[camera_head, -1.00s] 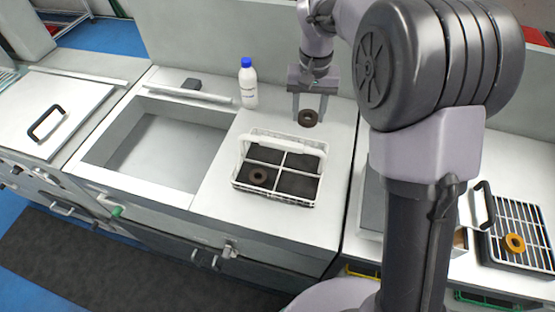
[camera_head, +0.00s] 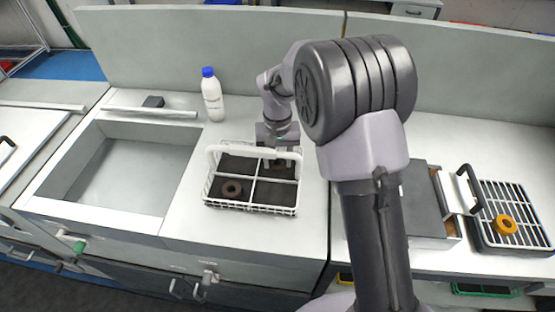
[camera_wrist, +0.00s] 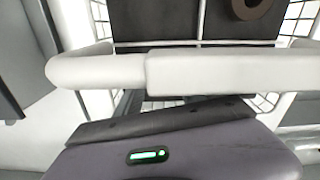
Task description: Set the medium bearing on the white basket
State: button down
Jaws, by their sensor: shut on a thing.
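The white basket (camera_head: 250,208) is a wire crate with a thick white handle (camera_head: 222,150) and four dark-floored compartments; it stands on the counter. My gripper (camera_head: 279,161) reaches down at its back right compartment, close to the handle, shut on a dark brown ring-shaped bearing (camera_head: 279,167). The handle and gripper partly hide this bearing. Another dark ring bearing (camera_head: 232,189) lies flat in the front left compartment; it also shows at the top right of the wrist view (camera_wrist: 256,6). In that view the handle (camera_wrist: 200,72) crosses in front and hides my fingertips and the held bearing.
A white bottle with a blue cap (camera_head: 212,97) stands behind the basket. An open sink (camera_head: 120,170) lies to the left. At right, an orange ring (camera_head: 504,224) rests on a wire rack (camera_head: 525,195), beside a grey box (camera_head: 425,205). Counter around the basket is clear.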

jog(key=c, duration=0.7)
grip_release()
jog(key=shift+f, duration=0.1)
notch_tip(320, 180, up, 12)
jog(key=p, duration=0.5)
notch_tip(320, 180, up, 9)
jog(key=m+t, duration=0.1)
send_over(278, 163)
jog(key=s+d, duration=0.3)
jog(key=s, duration=0.2)
jog(key=s+d+r+m+t+y, duration=0.1)
jog(key=s+d+r+t, duration=0.1)
jog(key=s, duration=0.9)
jog(key=s+d+r+m+t+y, duration=0.1)
jog(key=s+r+m+t, duration=0.1)
jog(key=s, duration=0.9)
jog(key=shift+d+r+t, duration=0.15)
jog(key=shift+d+t, duration=0.2)
jog(key=shift+t, duration=0.05)
